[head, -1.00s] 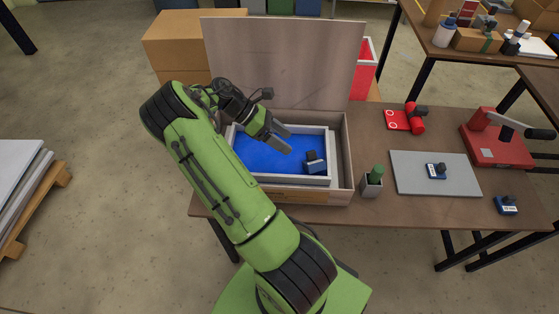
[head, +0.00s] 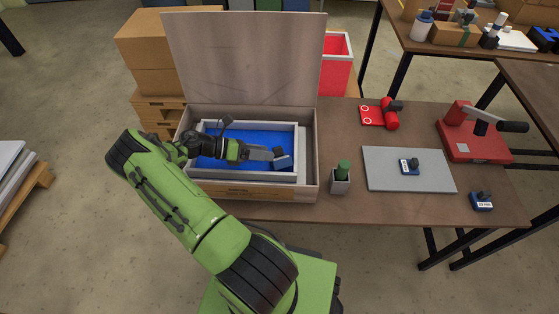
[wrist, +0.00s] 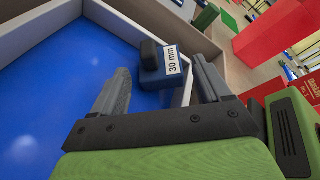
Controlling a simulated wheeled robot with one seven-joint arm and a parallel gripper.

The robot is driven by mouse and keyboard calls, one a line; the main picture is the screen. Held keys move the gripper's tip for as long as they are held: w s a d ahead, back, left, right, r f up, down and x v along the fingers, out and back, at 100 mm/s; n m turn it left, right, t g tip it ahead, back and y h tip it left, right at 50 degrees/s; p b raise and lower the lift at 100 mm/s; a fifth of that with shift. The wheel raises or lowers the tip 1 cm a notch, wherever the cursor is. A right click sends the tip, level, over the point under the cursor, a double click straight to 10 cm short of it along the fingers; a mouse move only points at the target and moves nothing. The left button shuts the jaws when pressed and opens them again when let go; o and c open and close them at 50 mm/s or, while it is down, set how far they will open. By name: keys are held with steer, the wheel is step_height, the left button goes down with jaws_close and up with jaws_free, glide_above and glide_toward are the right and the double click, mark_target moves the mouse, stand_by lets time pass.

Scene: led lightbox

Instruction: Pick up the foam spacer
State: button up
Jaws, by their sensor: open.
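A blue block with a dark knob and a white "30 mm" label, which I take for the foam spacer (head: 283,162), sits at the right end of the pale inner frame in the open box. It also shows in the wrist view (wrist: 153,80), beside the pale wall. My gripper (head: 268,154) is open and low over the blue panel (head: 213,162), just left of the block. In the wrist view my two fingers (wrist: 158,66) stand apart on either side of the block. I cannot tell whether either finger touches it.
The box lid (head: 245,60) stands upright behind. Right of the box are a small green-topped holder (head: 341,181), a grey board (head: 385,170) with a similar blue block (head: 410,167), another such block (head: 482,202), a red dispenser (head: 385,116) and a red lever press (head: 480,140).

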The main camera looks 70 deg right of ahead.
mark_target(280, 154)
steer(key=b+x, duration=0.1)
steer(key=x, duration=0.5)
steer(key=shift+d, duration=0.2)
steer(key=shift+r, duration=0.15)
steer(key=c, duration=0.8)
